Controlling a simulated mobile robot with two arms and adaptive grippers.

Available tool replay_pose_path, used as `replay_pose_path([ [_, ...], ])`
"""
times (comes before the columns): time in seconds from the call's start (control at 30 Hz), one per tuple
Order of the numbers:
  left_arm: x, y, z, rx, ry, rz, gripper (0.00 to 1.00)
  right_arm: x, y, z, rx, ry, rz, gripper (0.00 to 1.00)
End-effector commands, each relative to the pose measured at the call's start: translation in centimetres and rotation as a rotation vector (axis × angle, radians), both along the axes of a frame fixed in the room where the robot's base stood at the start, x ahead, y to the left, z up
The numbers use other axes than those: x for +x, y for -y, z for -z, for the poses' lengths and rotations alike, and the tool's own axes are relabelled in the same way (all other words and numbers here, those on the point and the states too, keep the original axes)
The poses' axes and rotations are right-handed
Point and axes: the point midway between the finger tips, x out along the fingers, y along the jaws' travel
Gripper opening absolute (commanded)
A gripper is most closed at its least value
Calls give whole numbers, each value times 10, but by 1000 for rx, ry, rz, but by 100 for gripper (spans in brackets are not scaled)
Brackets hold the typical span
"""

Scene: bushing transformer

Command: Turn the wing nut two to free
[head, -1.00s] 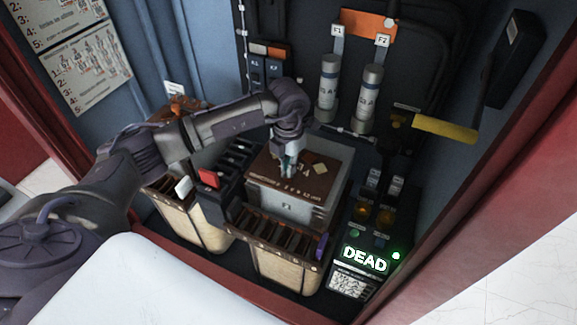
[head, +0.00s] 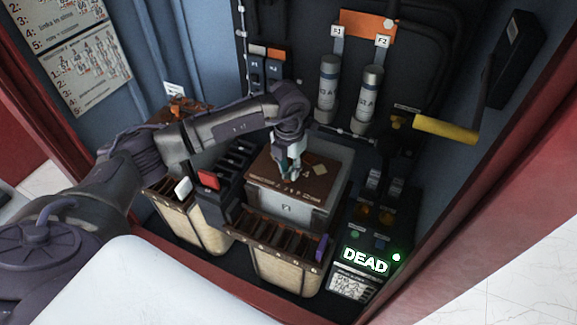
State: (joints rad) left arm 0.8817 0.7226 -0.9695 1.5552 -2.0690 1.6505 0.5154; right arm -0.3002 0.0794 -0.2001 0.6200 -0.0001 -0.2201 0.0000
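My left gripper (head: 290,170) points down over the brown top plate (head: 318,180) of a grey box in the middle of the cabinet. Its fingertips are at or just above the plate. The fingers are small here, and I cannot tell whether they are open or shut. Small fittings stand in a row on the plate near the fingertips; I cannot make out which one is wing nut two, and the gripper may hide it. My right gripper is not in view.
Two grey fuse cylinders (head: 327,88) stand behind, with a yellow handle (head: 445,129) to their right. A slotted bin (head: 288,268) is in front. A panel with a glowing DEAD sign (head: 365,260) is at front right. Red cabinet edges (head: 440,240) border the space.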

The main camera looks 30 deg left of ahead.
Motion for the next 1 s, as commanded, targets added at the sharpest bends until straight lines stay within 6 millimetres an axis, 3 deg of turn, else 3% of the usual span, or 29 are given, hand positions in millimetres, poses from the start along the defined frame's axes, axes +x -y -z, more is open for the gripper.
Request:
replay_pose_path([
  [0.57,-1,-2,-1,4,-4,-1,33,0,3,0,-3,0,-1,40],
  [0.73,0,-1,-21,3,0,0,33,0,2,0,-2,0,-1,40],
  [1.0,0,-1,-79,4,1,0,33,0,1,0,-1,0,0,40],
])
